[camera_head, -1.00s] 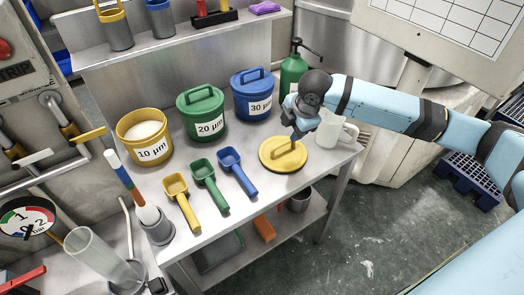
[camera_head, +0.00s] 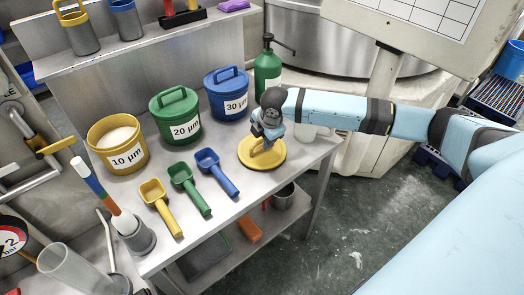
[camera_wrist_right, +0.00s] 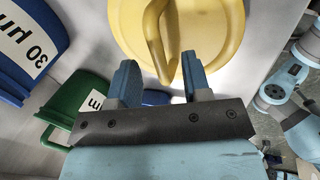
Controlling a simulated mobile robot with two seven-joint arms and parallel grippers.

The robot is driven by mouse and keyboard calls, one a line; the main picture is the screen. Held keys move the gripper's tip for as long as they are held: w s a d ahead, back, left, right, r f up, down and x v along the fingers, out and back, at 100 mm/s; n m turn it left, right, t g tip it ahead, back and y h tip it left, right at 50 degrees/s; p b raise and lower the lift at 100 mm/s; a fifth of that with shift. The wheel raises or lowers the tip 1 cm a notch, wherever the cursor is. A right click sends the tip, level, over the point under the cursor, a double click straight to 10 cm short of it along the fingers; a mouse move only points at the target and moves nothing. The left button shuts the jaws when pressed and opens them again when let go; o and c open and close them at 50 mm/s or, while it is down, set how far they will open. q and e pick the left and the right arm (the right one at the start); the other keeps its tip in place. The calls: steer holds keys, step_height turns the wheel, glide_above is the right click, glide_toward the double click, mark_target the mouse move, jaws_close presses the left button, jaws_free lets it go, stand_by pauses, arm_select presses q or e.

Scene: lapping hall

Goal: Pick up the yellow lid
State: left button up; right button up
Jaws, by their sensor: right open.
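The yellow lid (camera_head: 276,160) lies flat on the steel table, right of the scoops and in front of the blue 30 µm bucket. Its raised bar handle (camera_wrist_right: 155,45) shows in the right wrist view. My right gripper (camera_head: 260,143) is over the lid at its handle, and its arm comes in from the right. In the right wrist view my right gripper (camera_wrist_right: 163,78) is open, with the near end of the handle between its two blue fingertips and clear space on both sides. My left gripper is not in view.
Yellow (camera_head: 117,152), green (camera_head: 174,118) and blue (camera_head: 227,95) buckets stand behind the scoops. Yellow (camera_head: 163,209), green (camera_head: 190,189) and blue (camera_head: 217,175) scoops lie left of the lid.

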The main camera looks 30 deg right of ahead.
steer(key=x, duration=0.3)
steer(key=shift+r, duration=0.1)
jaws_close()
